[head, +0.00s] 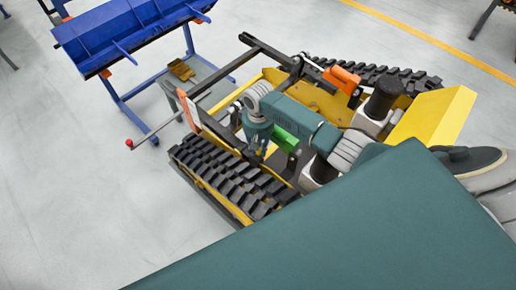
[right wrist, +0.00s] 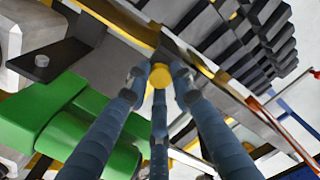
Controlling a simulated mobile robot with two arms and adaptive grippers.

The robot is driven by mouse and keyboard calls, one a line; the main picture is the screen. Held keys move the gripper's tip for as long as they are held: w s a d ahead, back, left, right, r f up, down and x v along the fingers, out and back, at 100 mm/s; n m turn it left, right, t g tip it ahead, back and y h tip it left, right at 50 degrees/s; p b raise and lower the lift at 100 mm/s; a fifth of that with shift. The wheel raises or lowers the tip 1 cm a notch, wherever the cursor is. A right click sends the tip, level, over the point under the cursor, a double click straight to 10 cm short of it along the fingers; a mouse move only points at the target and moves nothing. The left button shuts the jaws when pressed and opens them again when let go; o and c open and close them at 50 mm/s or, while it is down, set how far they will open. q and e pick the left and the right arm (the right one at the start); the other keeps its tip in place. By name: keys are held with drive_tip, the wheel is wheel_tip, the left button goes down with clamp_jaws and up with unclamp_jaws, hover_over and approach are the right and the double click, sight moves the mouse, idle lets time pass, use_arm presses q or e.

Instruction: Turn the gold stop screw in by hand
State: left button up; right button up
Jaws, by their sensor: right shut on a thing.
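The gold stop screw (right wrist: 159,76) shows its round head in the right wrist view, between the fingertips of my right gripper (right wrist: 160,88). The gripper's blue-grey fingers are closed in around the head. In the head view my right gripper (head: 256,148) points down over the inner side of the near track of a yellow tracked carrier (head: 262,76). The screw is hidden there behind the gripper and arm. How far the screw is in cannot be told. My left gripper is not in view.
A green part (head: 290,140) lies close beside the gripper; it is large in the right wrist view (right wrist: 60,125). The black near track (head: 225,175) is close. An orange part (head: 342,79) and a lever with a red knob (head: 130,143) stand nearby. A blue trough stand (head: 130,35) is behind.

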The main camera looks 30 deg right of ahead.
drive_tip(key=o, duration=0.9)
drive_tip(key=shift+o, duration=0.2)
